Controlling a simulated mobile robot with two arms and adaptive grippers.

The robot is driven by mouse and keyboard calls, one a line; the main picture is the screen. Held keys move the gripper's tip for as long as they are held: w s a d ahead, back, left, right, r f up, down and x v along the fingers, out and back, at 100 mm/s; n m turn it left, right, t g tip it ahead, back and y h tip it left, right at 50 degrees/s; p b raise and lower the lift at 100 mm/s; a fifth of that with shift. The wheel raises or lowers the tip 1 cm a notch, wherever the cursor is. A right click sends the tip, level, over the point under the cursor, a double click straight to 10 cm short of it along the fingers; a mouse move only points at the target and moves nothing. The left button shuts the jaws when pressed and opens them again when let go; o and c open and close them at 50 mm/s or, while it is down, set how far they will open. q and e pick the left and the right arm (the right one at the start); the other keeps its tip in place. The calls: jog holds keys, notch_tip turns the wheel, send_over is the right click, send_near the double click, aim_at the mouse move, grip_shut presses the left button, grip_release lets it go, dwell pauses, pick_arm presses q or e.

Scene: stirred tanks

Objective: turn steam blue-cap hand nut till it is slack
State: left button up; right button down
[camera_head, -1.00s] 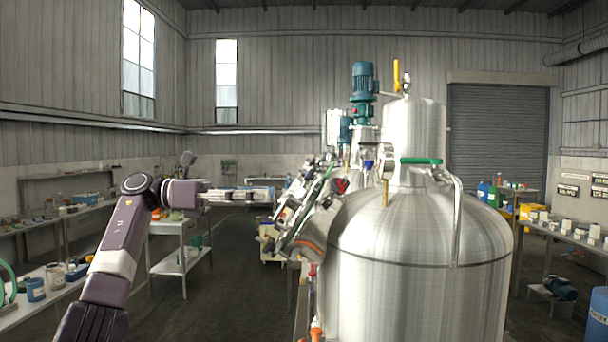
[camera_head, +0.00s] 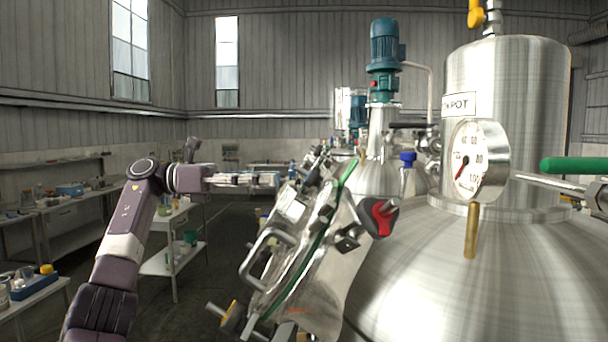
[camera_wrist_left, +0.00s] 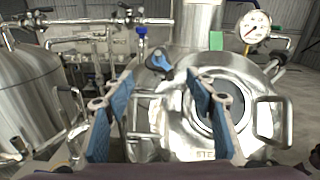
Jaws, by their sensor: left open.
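A hand nut with a blue cap (camera_wrist_left: 160,62) sits at the upper left edge of a round steel manway cover (camera_wrist_left: 180,125) in the left wrist view. Part of a label starting "STE" shows low on that cover. I cannot make out this nut in the head view. My left gripper (camera_head: 277,180) is open and empty, left of the tilted manway in the head view. In the left wrist view its blue-padded fingers (camera_wrist_left: 158,90) stand wide apart in front of the cover, with the blue-cap nut beyond and between them. My right gripper is not in view.
A red-cap nut (camera_head: 380,216) and a yellow-cap nut (camera_head: 231,314) sit on the manway edge. A pressure gauge (camera_head: 481,161) and a green-handled valve (camera_head: 575,164) stand on the large steel tank (camera_head: 455,285). The aisle floor (camera_head: 228,250) at left is clear.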

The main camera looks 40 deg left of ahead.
aim_at(312, 177)
pick_arm(q)
jog(key=x, duration=0.7)
jog(key=shift+r, duration=0.25)
jog(key=shift+w+d+f, duration=0.1)
jog(key=shift+w+d, duration=0.1)
jog(key=shift+w, duration=0.25)
jog(key=shift+s, duration=0.1)
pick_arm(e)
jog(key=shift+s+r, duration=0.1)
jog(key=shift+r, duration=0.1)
pick_arm(q)
jog(key=c, duration=1.2)
jog(key=shift+o, duration=0.2)
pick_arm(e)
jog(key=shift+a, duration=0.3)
